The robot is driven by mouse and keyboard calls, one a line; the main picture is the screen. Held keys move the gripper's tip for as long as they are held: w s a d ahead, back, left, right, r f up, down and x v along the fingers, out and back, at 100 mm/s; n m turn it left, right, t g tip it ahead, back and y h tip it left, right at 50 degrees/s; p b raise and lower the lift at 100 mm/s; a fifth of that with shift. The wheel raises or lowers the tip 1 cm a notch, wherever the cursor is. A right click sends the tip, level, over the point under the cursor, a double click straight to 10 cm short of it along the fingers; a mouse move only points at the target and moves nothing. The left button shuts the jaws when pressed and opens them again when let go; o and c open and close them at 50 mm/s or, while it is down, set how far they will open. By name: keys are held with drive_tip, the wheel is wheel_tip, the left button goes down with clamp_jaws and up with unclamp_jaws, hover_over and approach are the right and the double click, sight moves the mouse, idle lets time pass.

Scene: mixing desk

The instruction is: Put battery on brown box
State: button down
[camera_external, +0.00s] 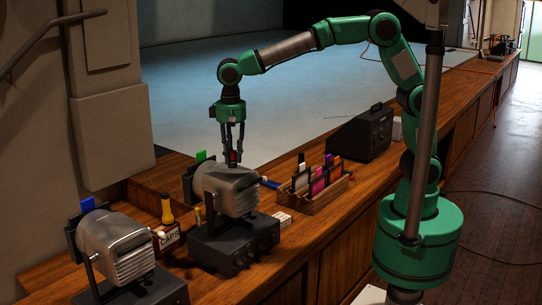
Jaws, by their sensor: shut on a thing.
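My gripper (233,152) points down above the middle grey lamp-like device. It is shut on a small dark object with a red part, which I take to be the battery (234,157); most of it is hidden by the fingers. The held object is above the top of the device; I cannot tell whether they touch. An open brown wooden box (318,198) stands on the desk to the right of my gripper. It holds several upright colored items, among them white, purple and orange ones.
The middle lamp-like device (229,190) stands on a dark base, left of the brown box. Another such device (116,243) is at the front left. A box marked CAPS (168,238) and a yellow bottle (167,212) stand between them. A black case (361,134) is behind the box.

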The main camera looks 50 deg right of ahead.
drive_tip(key=s+d+m, duration=0.2)
drive_tip(key=d+m, duration=0.1)
drive_tip(key=d, duration=0.6)
drive_tip(key=s+d+m, duration=0.2)
drive_tip(key=d, duration=0.8)
drive_tip(key=s+d+f+m+p, duration=0.1)
drive_tip(key=s+d+m, duration=0.2)
drive_tip(key=s+d, duration=0.35)
drive_tip(key=s+d+f+m+p, duration=0.1)
drive_tip(key=s+d+f+m, duration=0.15)
drive_tip(key=d, duration=0.75)
wheel_tip(320, 180, down, 26)
drive_tip(key=shift+s+a, duration=0.2)
drive_tip(key=shift+a, duration=0.2)
drive_tip(key=shift+r, duration=0.1)
drive_tip(key=shift+w, duration=0.15)
drive_tip(key=b, duration=0.2)
hover_over(279, 217)
drive_tip(key=shift+f, duration=0.75)
drive_tip(key=shift+f+b, duration=0.6)
drive_tip(key=shift+f, duration=1.15)
